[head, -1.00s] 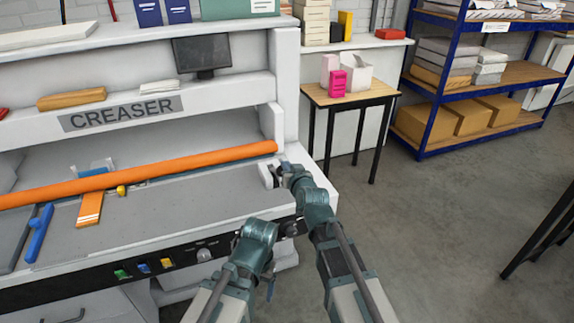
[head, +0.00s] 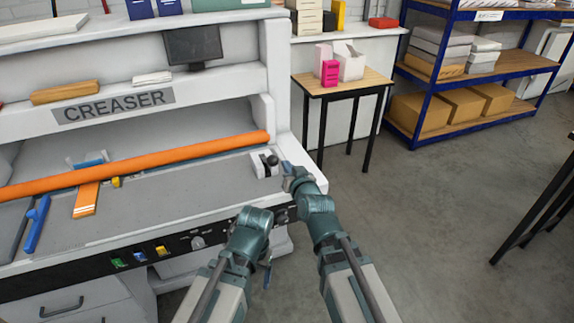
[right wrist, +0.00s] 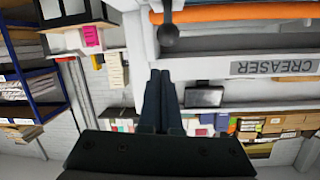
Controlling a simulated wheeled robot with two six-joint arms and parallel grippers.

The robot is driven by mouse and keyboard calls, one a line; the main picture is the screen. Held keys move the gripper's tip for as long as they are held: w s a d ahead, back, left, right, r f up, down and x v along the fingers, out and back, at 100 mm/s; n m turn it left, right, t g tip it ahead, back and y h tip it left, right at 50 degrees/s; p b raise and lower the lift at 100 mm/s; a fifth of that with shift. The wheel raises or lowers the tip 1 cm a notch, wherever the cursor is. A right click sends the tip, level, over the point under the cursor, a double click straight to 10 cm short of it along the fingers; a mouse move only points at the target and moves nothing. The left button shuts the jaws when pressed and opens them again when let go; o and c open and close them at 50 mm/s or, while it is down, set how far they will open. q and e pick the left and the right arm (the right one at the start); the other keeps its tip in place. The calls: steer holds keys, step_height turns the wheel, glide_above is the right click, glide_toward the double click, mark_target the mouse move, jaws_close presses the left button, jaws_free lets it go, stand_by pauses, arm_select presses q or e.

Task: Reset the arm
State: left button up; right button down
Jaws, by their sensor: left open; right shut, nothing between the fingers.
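The creaser (head: 150,215) fills the left of the head view. A small dark knob (head: 272,160) stands at a white block (head: 262,169) on the bed's right end; the knob (right wrist: 168,33) also shows in the right wrist view. My right gripper (head: 286,167) is just right of the knob, apart from it. In the right wrist view its fingers (right wrist: 160,75) are together with nothing between them. My left gripper (head: 267,276) hangs low in front of the creaser's right end, open and mostly hidden by its own arm.
An orange roller (head: 140,163) lies across the creaser bed. A blue-handled tool (head: 37,224) and an orange strip (head: 86,199) lie on the bed. A small table (head: 343,88) and blue shelving (head: 470,55) stand behind.

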steer(key=s+a+f+n+g, duration=0.3)
steer(key=s+f+g, duration=0.5)
steer(key=s+f, duration=0.4)
steer(key=s+d+f+g+h, duration=0.2)
steer(key=s+g, duration=0.1)
steer(key=s, duration=0.3)
steer(key=s+d+f+g+h, duration=0.2)
steer(key=s+f+g, duration=0.1)
steer(key=s, duration=0.3)
steer(key=shift+s+g+h, duration=0.3)
steer(key=shift+g+h, duration=0.1)
steer(key=shift+g, duration=0.3)
steer(key=shift+d, duration=0.1)
